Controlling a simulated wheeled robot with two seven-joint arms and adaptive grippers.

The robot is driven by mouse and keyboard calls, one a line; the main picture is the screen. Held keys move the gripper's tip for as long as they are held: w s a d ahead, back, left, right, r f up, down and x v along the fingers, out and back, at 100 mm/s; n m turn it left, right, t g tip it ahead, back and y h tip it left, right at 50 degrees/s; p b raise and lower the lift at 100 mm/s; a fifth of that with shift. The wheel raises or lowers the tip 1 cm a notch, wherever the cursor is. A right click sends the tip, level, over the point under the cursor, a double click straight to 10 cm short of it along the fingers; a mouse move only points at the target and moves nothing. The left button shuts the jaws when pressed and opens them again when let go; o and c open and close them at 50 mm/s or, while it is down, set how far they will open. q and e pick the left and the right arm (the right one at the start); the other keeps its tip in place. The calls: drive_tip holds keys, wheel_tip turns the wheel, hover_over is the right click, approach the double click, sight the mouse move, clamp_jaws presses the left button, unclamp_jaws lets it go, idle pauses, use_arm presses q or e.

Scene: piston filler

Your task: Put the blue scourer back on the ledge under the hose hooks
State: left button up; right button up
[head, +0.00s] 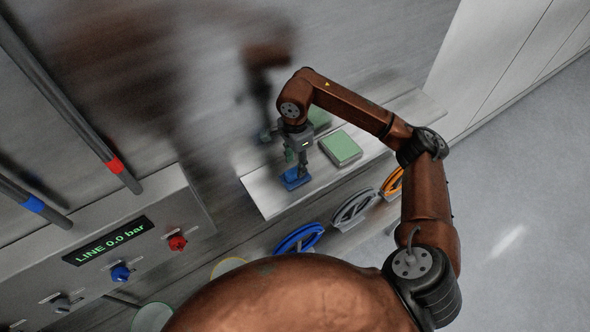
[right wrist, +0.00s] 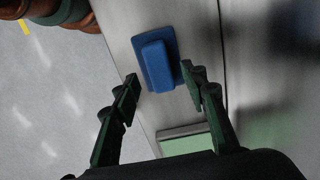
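The blue scourer (head: 293,181) lies on the pale ledge (head: 262,192), near the ledge's left end in the head view. In the right wrist view the blue scourer (right wrist: 156,64) shows as a flat pad with a raised block on top. My right gripper (head: 298,168) is right above it, pointing down. In the right wrist view my right gripper (right wrist: 160,80) is open, with its fingertips apart on either side of the scourer's near end. I cannot tell whether they touch it. My left gripper is not in view.
A green scourer (head: 340,148) lies beside the gripper, and another green one (head: 320,118) is partly hidden behind my arm. Blue (head: 299,239), grey (head: 355,207) and orange (head: 393,184) hose coils hang nearby. The shiny wall mirrors my arm. A control panel (head: 108,240) stands left.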

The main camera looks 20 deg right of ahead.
sight(295, 170)
wheel_tip(295, 170, up, 9)
drive_tip(key=b, duration=0.2)
drive_tip(key=shift+f, duration=0.2)
